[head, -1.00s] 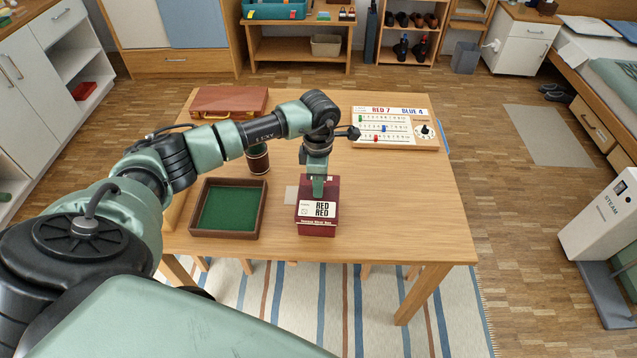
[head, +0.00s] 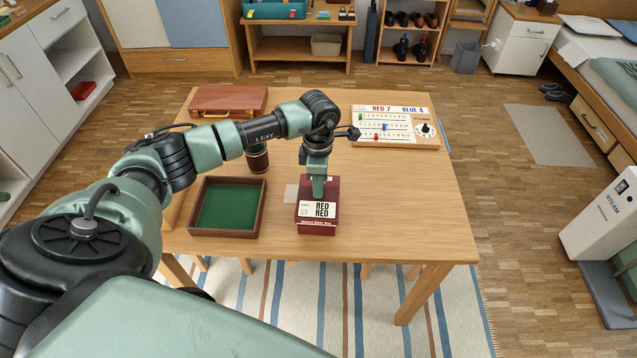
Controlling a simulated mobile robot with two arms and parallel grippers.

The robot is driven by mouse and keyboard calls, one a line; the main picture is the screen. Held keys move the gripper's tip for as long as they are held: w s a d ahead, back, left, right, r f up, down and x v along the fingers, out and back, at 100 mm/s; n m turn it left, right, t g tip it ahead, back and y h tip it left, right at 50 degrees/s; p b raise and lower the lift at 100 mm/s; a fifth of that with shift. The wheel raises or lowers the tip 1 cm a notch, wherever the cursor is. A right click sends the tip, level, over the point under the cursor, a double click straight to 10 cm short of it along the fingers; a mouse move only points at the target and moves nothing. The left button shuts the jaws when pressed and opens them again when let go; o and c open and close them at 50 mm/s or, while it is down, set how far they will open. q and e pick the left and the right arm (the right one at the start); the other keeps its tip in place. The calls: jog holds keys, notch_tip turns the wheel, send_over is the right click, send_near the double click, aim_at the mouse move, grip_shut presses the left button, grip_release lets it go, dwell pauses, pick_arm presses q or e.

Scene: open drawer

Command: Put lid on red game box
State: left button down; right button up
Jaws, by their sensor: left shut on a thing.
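The dark red game box (head: 318,227) stands on the wooden table near its front edge, with a white label reading RED RED on the upper part. The upper part looks like the lid (head: 331,189), which sits over the box or right on top of it; I cannot tell whether it is fully seated. My left gripper (head: 318,189) points down at the top of the lid and is shut on it. Its fingertips are partly hidden. My right gripper is not in view.
A green-lined tray (head: 261,213) lies left of the box. A dark cup (head: 257,158), a brown case (head: 229,101) and a score board (head: 394,127) stand farther back. The table's right side is clear.

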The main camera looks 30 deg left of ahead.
pick_arm(q)
jog(key=shift+f+b, duration=1.05)
jog(key=shift+f, duration=0.1)
dwell(0.3)
dwell(0.4)
jog(key=c, duration=1.1)
grip_release()
notch_tip(320, 180, up, 8)
jog(key=shift+f+b, duration=0.1)
jog(key=shift+b, duration=0.6)
